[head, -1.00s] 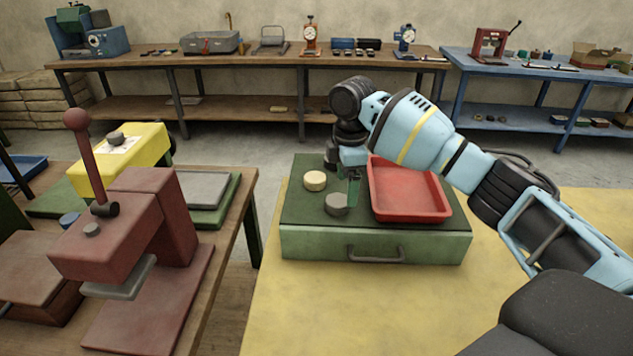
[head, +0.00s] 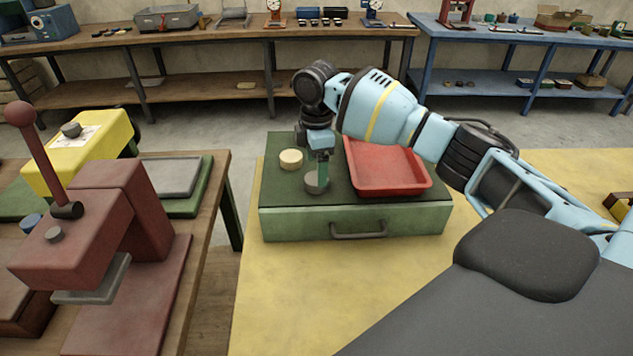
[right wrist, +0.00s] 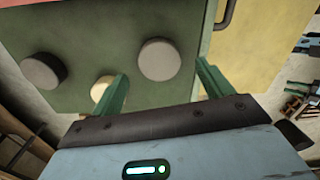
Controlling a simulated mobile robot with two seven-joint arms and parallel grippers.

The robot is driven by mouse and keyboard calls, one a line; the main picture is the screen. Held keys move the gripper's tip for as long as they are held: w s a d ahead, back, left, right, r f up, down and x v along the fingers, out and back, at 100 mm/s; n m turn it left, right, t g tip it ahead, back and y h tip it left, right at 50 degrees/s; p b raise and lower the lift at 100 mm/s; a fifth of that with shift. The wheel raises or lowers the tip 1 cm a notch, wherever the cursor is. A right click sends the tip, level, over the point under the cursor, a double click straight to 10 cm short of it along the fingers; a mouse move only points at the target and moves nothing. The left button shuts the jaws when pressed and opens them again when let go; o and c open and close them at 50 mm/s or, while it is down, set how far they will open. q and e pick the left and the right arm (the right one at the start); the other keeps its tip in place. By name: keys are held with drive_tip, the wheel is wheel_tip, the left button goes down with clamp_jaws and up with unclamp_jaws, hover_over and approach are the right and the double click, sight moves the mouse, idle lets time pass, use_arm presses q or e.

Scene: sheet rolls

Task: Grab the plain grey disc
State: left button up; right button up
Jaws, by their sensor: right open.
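A plain grey disc (head: 311,184) lies on the dark green top of a green case, near its front edge. It also shows in the right wrist view (right wrist: 159,59), framed between the two green fingers. My right gripper (head: 322,183) points down at this disc and partly covers it in the head view. It is open, with nothing held; I cannot tell how far above the disc its fingertips are. A second, darker grey disc (right wrist: 43,70) lies on the case in the right wrist view. My left gripper is not in view.
A cream disc (head: 291,159) lies close behind the grey one. A red tray (head: 390,172) sits on the case's right side. The case's handle (head: 358,230) faces front. A maroon press (head: 110,235) stands on the wooden table at left. The yellow tabletop (head: 300,290) in front is clear.

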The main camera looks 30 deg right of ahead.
wheel_tip(320, 180, down, 4)
drive_tip(key=shift+d+f, duration=0.1)
drive_tip(key=shift+d, duration=0.05)
drive_tip(key=c, duration=1.1)
